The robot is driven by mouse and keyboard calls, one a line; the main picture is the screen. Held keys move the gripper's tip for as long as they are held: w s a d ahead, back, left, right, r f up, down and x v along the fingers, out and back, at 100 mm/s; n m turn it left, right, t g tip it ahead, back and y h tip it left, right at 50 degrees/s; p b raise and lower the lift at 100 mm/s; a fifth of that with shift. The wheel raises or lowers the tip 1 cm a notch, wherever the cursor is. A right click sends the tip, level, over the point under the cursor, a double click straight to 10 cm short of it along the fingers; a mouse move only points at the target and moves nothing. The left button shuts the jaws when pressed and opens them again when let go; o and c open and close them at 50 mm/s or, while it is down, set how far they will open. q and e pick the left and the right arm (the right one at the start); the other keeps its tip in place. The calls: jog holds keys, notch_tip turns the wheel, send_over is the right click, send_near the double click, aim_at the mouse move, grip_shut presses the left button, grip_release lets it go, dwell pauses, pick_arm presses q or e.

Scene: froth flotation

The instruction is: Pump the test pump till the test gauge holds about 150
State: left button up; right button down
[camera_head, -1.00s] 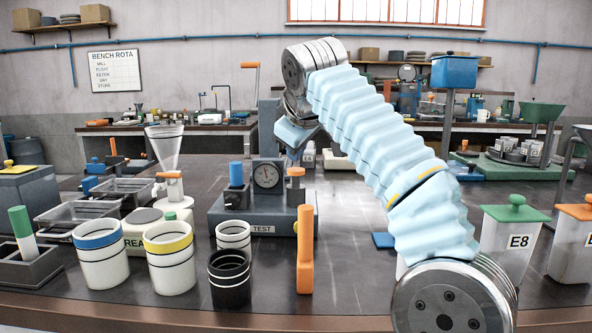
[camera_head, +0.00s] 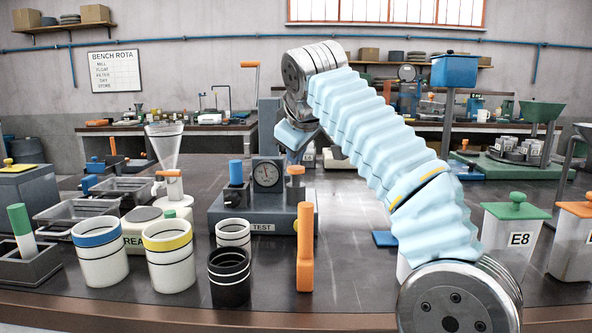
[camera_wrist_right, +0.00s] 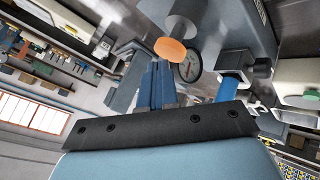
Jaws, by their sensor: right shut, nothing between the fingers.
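The test pump (camera_head: 262,218) is a blue-grey unit labelled TEST on the bench. Its round test gauge (camera_head: 267,174) faces me; the needle is too small to read. A blue-topped knob (camera_head: 236,173) stands left of the gauge and an orange-topped post (camera_head: 295,171) right of it. My right gripper (camera_wrist_right: 160,80) is shut and empty, close to the orange cap (camera_wrist_right: 174,51) and gauge (camera_wrist_right: 190,66) in the wrist view; contact is unclear. My left gripper is out of view.
Blue-banded (camera_head: 100,255) and yellow-banded (camera_head: 169,258) cups, a white cup (camera_head: 233,234) and a black cup (camera_head: 229,278) stand left of the lever. A green-lidded E8 container (camera_head: 511,240) stands at right. Some bare bench lies right of the lever.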

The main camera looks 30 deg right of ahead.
jog(key=shift+f+b, duration=1)
jog(key=shift+f, duration=0.2)
dwell(1.1)
dwell(0.4)
jog(key=shift+r+p, duration=1.65)
jog(key=shift+p, duration=0.25)
